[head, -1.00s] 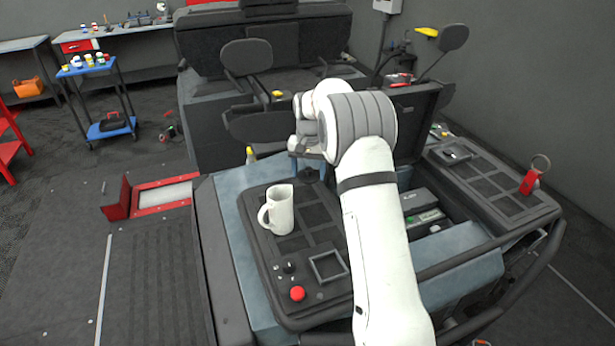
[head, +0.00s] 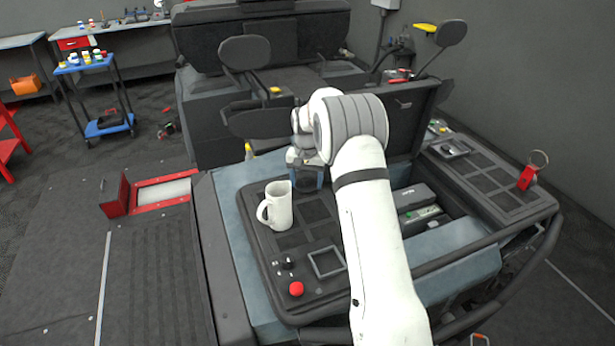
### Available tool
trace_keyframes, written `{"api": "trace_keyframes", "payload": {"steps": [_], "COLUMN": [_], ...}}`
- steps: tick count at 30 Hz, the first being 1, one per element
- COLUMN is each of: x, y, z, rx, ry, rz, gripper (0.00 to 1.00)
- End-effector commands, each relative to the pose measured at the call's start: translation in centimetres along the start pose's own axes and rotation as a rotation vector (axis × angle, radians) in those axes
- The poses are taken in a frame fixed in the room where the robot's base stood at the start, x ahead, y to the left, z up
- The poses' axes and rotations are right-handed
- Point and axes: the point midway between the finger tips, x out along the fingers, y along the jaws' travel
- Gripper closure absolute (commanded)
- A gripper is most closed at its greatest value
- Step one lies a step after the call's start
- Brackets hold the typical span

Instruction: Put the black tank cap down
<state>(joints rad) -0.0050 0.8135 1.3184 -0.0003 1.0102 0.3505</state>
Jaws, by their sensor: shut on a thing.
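My gripper (head: 304,166) is at the far edge of the left dark panel (head: 318,234), partly covered by my own white wrist. It is low, close to the panel's surface, and shut. The black tank cap in it cannot be made out; the gripper and the dark background hide it. Whether the cap touches the panel cannot be told.
A white mug (head: 280,207) stands on the panel left of my arm. A red button (head: 296,289) and a square frame (head: 327,262) are at the near end. An open bay (head: 425,205) lies right of my arm. A red key tag (head: 526,177) stands on the right panel.

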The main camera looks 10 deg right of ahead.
Motion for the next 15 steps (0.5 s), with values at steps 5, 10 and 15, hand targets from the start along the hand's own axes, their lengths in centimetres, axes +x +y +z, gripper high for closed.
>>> {"api": "trace_keyframes", "payload": {"steps": [5,10,15], "x": [0.1,0.1,0.09], "y": [-0.03,-0.06,-0.07], "z": [0.02,0.03,0.04], "rx": [-0.001,-0.001,-0.001], "ry": [0.0,0.0,0.0], "rz": [0.0,0.0,0.0], "gripper": [0.33,0.19,0.15]}}
